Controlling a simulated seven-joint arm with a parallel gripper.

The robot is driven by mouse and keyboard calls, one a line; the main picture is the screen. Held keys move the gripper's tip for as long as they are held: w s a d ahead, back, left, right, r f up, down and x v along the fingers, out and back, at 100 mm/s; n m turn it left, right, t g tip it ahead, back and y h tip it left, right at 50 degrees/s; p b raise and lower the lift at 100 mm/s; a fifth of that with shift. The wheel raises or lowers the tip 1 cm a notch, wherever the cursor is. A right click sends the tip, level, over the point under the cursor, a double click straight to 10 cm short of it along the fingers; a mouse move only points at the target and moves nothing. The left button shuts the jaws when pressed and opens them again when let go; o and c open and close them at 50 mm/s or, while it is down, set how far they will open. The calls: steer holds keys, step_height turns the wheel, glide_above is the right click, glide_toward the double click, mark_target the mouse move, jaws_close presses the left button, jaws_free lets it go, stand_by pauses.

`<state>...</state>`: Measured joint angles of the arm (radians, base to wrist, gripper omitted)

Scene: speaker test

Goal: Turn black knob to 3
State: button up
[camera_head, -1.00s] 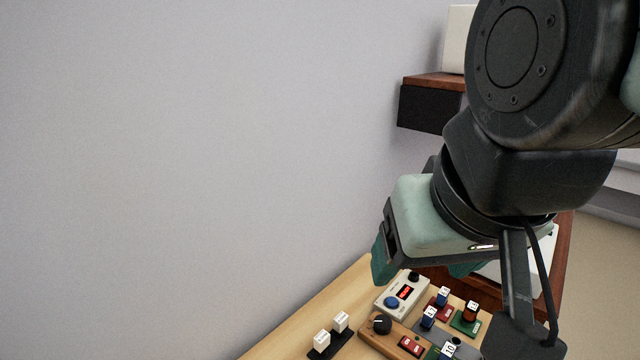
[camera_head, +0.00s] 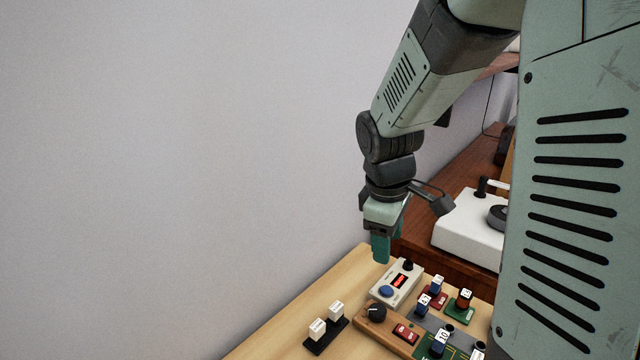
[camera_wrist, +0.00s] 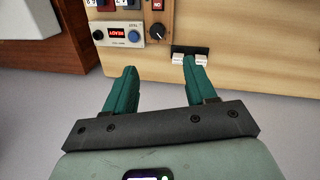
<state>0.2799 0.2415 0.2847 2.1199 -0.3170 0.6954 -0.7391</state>
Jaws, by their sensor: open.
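A round black knob (camera_head: 376,312) with a light pointer mark sits on a wooden block (camera_head: 366,327); it also shows in the wrist view (camera_wrist: 158,31). A smaller black knob (camera_head: 407,264) is on a pale box (camera_head: 412,279) with a red display and a blue button; this one is at the box's left end in the wrist view (camera_wrist: 98,35). Any numbers around the knobs are too small to read. My gripper (camera_head: 381,249) is open and empty, pointing down above the far end of the table, apart from both knobs. Its green fingers (camera_wrist: 159,65) are spread in the wrist view.
A black base with two white blocks (camera_head: 327,320) stands left of the wooden block. A red switch (camera_head: 405,333) is on the wooden block. Several small blue and orange parts on coloured boards (camera_head: 463,300) stand to the right. A grey wall is behind; a white device (camera_head: 470,228) sits on brown furniture.

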mark_target(378, 309)
steer(key=w+d+f+n, duration=0.1)
steer(key=w+f, duration=0.1)
steer(key=f, duration=0.6)
steer(key=w+f+n+g+y, duration=0.1)
steer(key=w+f+n, duration=0.1)
steer(key=f, duration=0.7)
steer(key=w+d+f+n, duration=0.1)
steer(key=f+n, duration=0.1)
steer(key=f, duration=0.7)
steer(key=shift+w+d+y, duration=0.3)
steer(key=shift+w, duration=0.1)
steer(key=c, duration=0.8)
